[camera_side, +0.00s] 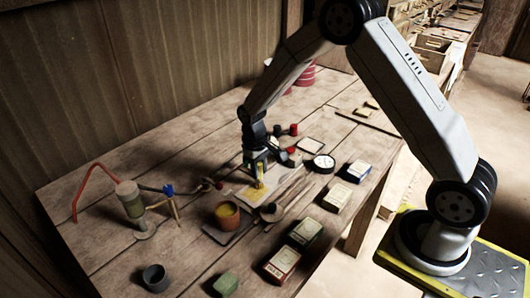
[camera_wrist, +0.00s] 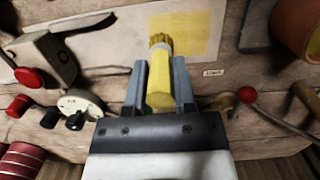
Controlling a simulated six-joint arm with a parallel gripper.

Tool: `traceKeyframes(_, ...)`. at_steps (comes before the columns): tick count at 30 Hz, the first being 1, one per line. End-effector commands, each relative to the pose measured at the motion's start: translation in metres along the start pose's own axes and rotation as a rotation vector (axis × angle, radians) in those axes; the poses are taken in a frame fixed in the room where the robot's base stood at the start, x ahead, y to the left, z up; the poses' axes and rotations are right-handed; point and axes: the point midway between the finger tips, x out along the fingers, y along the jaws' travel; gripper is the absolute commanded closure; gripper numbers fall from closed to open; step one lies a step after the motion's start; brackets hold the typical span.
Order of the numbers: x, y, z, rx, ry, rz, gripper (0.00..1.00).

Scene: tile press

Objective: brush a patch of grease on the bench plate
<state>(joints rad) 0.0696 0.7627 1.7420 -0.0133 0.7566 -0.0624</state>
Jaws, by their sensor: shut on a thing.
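My gripper (camera_side: 257,163) is shut on a brush with a yellow handle (camera_wrist: 160,88). The brush also shows below my gripper in the side view (camera_side: 260,182). Its tan bristles (camera_wrist: 160,41) point at the pale bench plate (camera_wrist: 143,20) and overlap the edge of a yellow grease patch (camera_wrist: 195,32). In the side view the plate (camera_side: 240,197) lies flat under my gripper, with the yellow patch (camera_side: 254,195) beside the brush. I cannot tell whether the bristles touch it. An orange pot with yellow contents (camera_side: 228,214) stands nearer the camera.
Several tins, such as a red one (camera_side: 282,264) and a green one (camera_side: 305,233), line the front right. A round dial (camera_side: 323,162) lies right of my gripper. A lamp-like stand (camera_side: 131,202) is at left, a dark cup (camera_side: 155,277) at front left. The back left bench is clear.

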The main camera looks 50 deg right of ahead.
Motion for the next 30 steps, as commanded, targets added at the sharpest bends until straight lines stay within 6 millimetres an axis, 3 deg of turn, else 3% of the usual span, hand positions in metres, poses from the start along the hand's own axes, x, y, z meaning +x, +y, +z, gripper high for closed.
traceKeyframes(20, 0.0, -0.062, 0.0, -0.001, 0.0, -0.001, 1.0)
traceKeyframes(23, -0.018, -0.06, 0.001, 0.001, 0.006, -0.001, 1.0)
traceKeyframes(30, -0.039, -0.06, 0.004, 0.001, 0.002, 0.0, 1.0)
